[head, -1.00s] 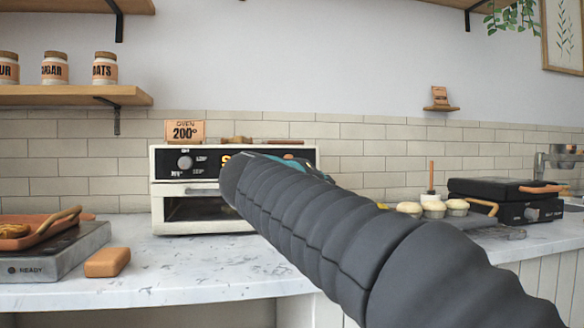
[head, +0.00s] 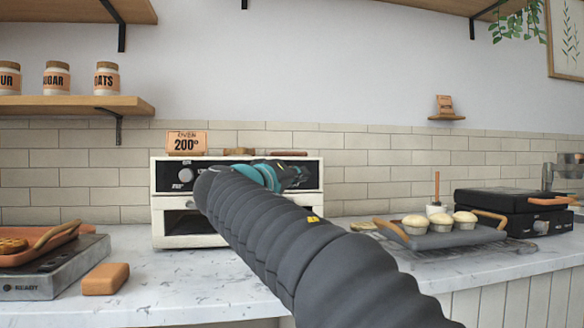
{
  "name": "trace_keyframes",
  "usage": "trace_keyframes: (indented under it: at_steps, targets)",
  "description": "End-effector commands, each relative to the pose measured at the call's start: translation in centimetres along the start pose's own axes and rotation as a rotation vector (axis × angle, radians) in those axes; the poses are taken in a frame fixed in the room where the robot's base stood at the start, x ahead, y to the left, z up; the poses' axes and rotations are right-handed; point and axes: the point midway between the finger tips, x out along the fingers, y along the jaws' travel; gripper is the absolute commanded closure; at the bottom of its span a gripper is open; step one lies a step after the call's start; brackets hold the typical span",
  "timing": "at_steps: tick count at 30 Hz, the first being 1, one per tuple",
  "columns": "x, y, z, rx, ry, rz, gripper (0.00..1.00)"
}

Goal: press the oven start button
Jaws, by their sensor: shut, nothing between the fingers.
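The white countertop oven (head: 168,218) stands against the tiled wall, with a black control panel across its top front. A round knob (head: 185,175) shows at the left of the panel. My dark, ribbed arm crosses in front of the oven from the lower right and covers the panel's middle and much of the door. My gripper (head: 300,174), dark with a teal part behind it, is shut and empty in front of the panel's right half. The start button cannot be made out; it may be behind my arm or gripper. Whether the fingertips touch the panel cannot be told.
A sign reading "OVEN 200°" (head: 187,143) stands on the oven. A tray of muffins (head: 446,240) and a black press (head: 512,205) are at the right. A grey scale-like device (head: 55,275) and orange block (head: 105,279) are at the left. Open counter lies before the oven.

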Motion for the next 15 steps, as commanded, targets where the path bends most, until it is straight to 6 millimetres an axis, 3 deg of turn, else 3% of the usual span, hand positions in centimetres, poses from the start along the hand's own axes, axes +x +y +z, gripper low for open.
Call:
trace_keyframes:
  at_steps: [15]
  targets:
    - [3.9,-2.7,-2.9,-0.001,0.0,-0.001,1.0]
